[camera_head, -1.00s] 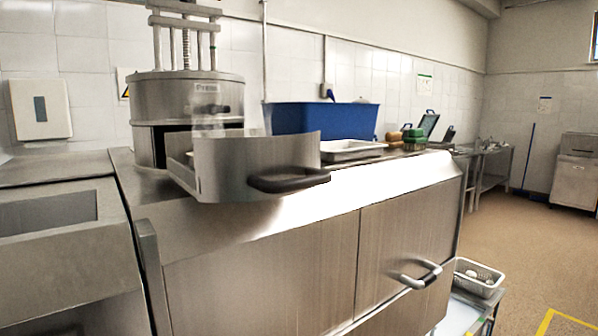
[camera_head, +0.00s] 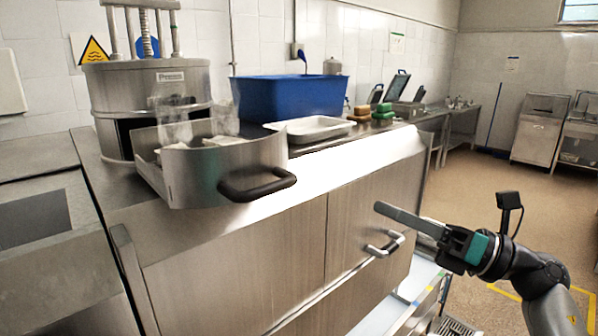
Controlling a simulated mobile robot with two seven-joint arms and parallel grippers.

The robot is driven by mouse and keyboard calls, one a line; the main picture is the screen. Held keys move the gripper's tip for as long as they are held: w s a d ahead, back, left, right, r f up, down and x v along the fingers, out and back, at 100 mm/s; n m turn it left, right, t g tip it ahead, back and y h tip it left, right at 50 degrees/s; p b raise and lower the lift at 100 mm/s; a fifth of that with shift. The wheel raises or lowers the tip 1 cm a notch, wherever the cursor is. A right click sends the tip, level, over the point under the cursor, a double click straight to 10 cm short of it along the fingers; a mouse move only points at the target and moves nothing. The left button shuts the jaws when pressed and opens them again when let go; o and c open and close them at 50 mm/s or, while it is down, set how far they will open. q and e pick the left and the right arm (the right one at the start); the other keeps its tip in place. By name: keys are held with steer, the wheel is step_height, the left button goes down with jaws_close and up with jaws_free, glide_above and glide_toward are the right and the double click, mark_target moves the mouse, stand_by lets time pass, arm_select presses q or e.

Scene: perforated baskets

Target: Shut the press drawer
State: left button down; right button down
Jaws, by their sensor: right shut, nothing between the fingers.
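The press (camera_head: 150,88) is a round metal machine standing on the steel counter at the left. Its drawer (camera_head: 205,178) is pulled out towards me, with a curved steel front and a black handle (camera_head: 257,187). Something pale lies inside the drawer, under what looks like steam or a clear pane. My right gripper (camera_head: 381,209) is shut and empty, in front of the cabinet and well to the right of the drawer handle, pointing left. My left gripper is not in view.
A blue bin (camera_head: 290,97), a shallow metal tray (camera_head: 310,129) and green-brown blocks (camera_head: 372,113) stand on the counter behind and right of the drawer. A cabinet handle (camera_head: 386,244) sticks out near my right gripper. Open floor lies at the right.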

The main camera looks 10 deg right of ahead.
steer(key=s+a+r+n+g+h, duration=0.2)
steer(key=s+r+n+g, duration=0.15)
steer(key=r+n, duration=0.2)
steer(key=p+x, duration=0.5)
steer(key=x, duration=0.8)
steer(key=shift+w+f+n+t, duration=0.15)
steer(key=shift+f+n+t, duration=0.05)
steer(key=shift+n+t, duration=0.25)
